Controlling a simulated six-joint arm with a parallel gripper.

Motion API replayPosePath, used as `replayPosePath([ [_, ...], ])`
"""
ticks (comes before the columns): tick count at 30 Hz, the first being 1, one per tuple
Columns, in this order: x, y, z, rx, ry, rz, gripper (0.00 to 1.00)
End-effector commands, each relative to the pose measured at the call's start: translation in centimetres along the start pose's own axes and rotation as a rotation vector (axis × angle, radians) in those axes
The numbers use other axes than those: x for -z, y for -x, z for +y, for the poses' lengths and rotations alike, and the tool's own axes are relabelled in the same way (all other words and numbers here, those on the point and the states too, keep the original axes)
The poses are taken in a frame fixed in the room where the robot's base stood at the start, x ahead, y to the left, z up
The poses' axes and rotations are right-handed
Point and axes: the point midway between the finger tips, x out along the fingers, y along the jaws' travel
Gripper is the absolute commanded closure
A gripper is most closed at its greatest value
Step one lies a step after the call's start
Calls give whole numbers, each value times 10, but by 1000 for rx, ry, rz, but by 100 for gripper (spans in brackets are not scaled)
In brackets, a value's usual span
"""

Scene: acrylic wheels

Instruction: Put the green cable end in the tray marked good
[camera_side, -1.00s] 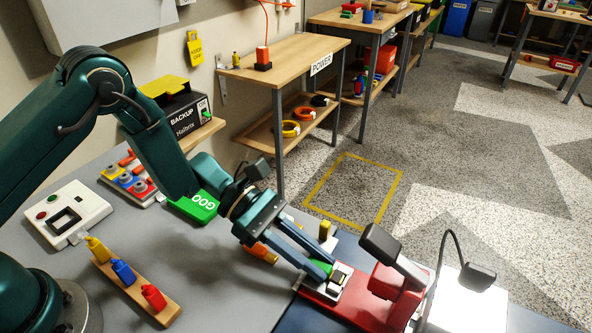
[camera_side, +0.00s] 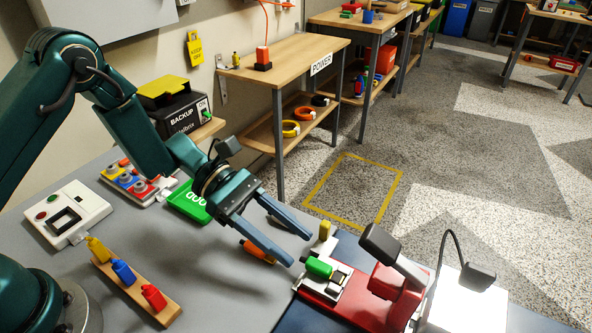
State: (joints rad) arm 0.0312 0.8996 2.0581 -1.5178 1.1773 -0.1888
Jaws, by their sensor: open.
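The green cable end (camera_side: 319,267) lies on the metal seat of the red bench device (camera_side: 325,293). My gripper (camera_side: 300,248) is open and empty. Its fingertips are a little up and left of the green cable end, apart from it. The green tray marked good (camera_side: 186,206) lies on the grey table at left behind my gripper. My wrist hides part of its lettering, and it looks empty where it shows.
An orange piece (camera_side: 257,251) lies on the table, partly behind a finger. A yellow piece (camera_side: 325,230) stands behind the red device. A wooden rack (camera_side: 130,285) of yellow, blue and red pieces stands front left.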

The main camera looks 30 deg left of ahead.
Motion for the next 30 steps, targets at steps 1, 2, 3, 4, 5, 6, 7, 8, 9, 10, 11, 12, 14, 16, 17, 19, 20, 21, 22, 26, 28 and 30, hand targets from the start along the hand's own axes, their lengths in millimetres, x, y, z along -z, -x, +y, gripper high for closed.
replayPosePath([
  [1, -5, 4, -1, 7, -28, 7, 49],
  [2, -9, 6, -4, 17, -52, 13, 49],
  [3, -16, 9, -7, 34, -95, 26, 49],
  [4, -22, 12, -11, 49, -134, 39, 49],
  [5, -28, 15, -15, 66, -178, 55, 49],
  [6, -36, 20, -22, 91, -244, 78, 49],
  [7, -42, 24, -28, 112, -298, 99, 49],
  [8, -48, 28, -34, 133, -353, 123, 49],
  [9, -54, 34, -42, 161, -428, 157, 49],
  [10, -58, 38, -48, 180, -482, 182, 49],
  [11, -60, 43, -54, 200, -536, 211, 49],
  [12, -64, 49, -62, 225, -607, 250, 49],
  [14, -67, 59, -74, 262, -713, 311, 49],
  [16, -68, 72, -86, 303, -833, 392, 49],
  [17, -69, 77, -91, 318, -885, 427, 49],
  [19, -68, 91, -101, 356, -1001, 517, 49],
  [20, -67, 97, -105, 372, -1050, 557, 49],
  [21, -65, 105, -110, 392, -1112, 613, 49],
  [22, -64, 112, -113, 406, -1158, 656, 49],
  [26, -57, 141, -123, 467, -1345, 857, 49],
  [28, -54, 156, -127, 497, -1428, 965, 49],
  [30, -52, 170, -129, 523, -1496, 1065, 49],
])
